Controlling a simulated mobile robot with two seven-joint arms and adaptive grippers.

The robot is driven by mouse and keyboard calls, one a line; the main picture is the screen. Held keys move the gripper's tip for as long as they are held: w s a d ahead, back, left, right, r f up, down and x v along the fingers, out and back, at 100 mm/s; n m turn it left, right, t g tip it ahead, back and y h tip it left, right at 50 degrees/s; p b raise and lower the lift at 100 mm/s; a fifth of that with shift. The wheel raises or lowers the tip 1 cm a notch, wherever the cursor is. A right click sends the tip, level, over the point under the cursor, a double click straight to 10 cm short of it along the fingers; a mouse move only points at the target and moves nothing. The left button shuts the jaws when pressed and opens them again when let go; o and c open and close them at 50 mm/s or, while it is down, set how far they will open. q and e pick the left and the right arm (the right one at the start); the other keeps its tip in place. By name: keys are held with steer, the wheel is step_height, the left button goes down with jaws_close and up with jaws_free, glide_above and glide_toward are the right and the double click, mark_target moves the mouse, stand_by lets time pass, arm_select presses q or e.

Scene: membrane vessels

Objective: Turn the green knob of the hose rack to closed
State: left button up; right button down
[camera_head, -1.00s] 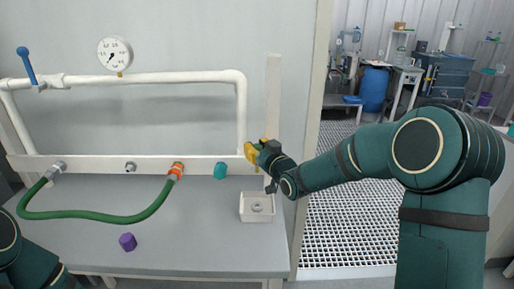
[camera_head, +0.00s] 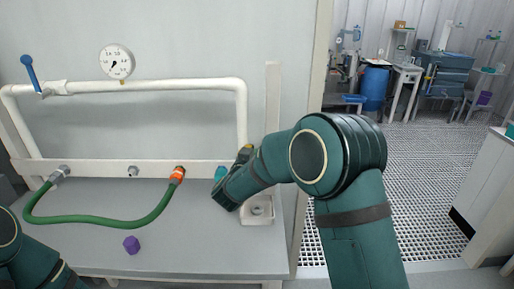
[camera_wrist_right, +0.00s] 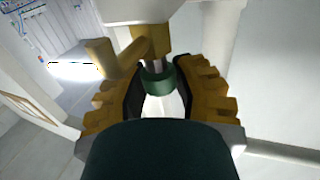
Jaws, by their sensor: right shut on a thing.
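The green knob (camera_wrist_right: 158,82) shows in the wrist view as a dark green ring below a brass-coloured body (camera_wrist_right: 150,42). My right gripper (camera_wrist_right: 158,72) has its yellow-padded fingers on both sides of this knob and is shut on it. In the head view the gripper is at the right end of the white hose rack (camera_head: 100,168), largely hidden behind my own forearm, so the knob's turn position cannot be read there. My left arm shows only in the lower left corner; its gripper is out of view.
A green hose (camera_head: 100,221) hangs from the rack, with an orange fitting (camera_head: 177,174). A teal piece (camera_head: 220,172) sits beside my forearm.

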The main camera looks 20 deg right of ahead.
steer(key=m+g+h+p, duration=0.1)
steer(key=m+g+h, duration=0.1)
steer(key=m+g+h+p, duration=0.2)
steer(key=g, duration=0.1)
steer(key=shift+a+r+h, duration=0.1)
steer(key=shift+r+h, duration=0.05)
steer(key=shift+h, duration=0.15)
steer(key=shift+m+g+h+p, duration=0.95)
steer(key=shift+m+g, duration=0.65)
steer(key=shift+g, duration=0.4)
steer(key=c, duration=1)
jaws_free()
steer(key=shift+o, duration=0.2)
steer(key=v, duration=1.1)
steer(key=shift+a, duration=0.4)
